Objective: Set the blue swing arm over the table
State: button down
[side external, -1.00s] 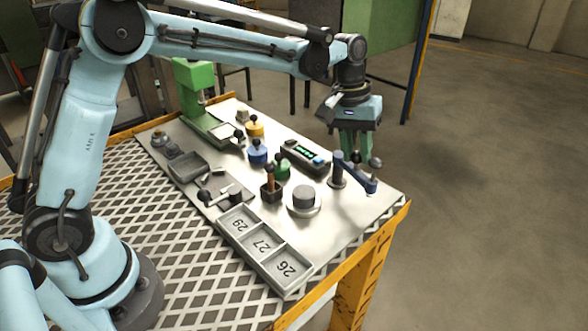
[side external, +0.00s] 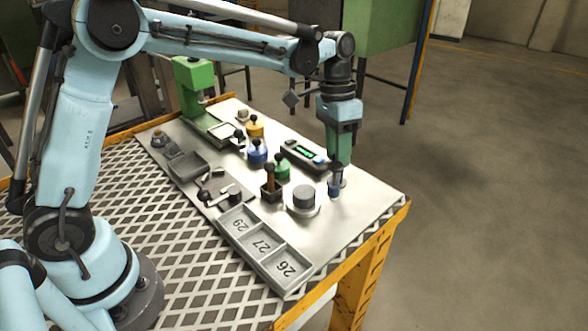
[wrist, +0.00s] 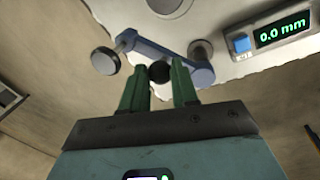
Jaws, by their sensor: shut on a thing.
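The blue swing arm (side external: 334,188) stands near the right edge of the table (side external: 363,208), below my gripper (side external: 339,162), which hides much of it. In the wrist view the blue bar (wrist: 165,52) runs from its pivot to an outer end with a round grey disc (wrist: 105,61); that end appears at or past the ragged table edge. My gripper (wrist: 165,75) points down with its green fingers on either side of the dark ball knob (wrist: 159,71) on the bar, shut on it.
A grey cylinder on a round plate (side external: 304,198) stands left of the swing arm. A gauge with a green display (side external: 303,155) lies behind it. Several knobbed blocks, a numbered tray (side external: 262,248) and a green press (side external: 192,85) are farther left. Open floor lies to the right.

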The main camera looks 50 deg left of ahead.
jog(key=shift+s+a+m+g+y, duration=0.15)
jog(key=shift+a+m, duration=0.35)
jog(key=shift+m, duration=0.65)
jog(key=shift+s+a+m+g+y, duration=0.15)
jog(key=shift+a+m, duration=0.4)
jog(key=shift+m, duration=0.55)
jog(key=shift+s+a+m+g+y, duration=0.15)
jog(key=shift+a+m, duration=0.35)
jog(key=shift+m, duration=0.65)
jog(key=c, duration=1.1)
grip_release()
jog(key=shift+c, duration=0.2)
jog(key=shift+w+r, duration=0.1)
notch_tip(320, 180, up, 12)
jog(key=w+a, duration=0.1)
jog(key=w, duration=0.1)
jog(key=shift+a, duration=0.2)
jog(key=shift+s, duration=0.15)
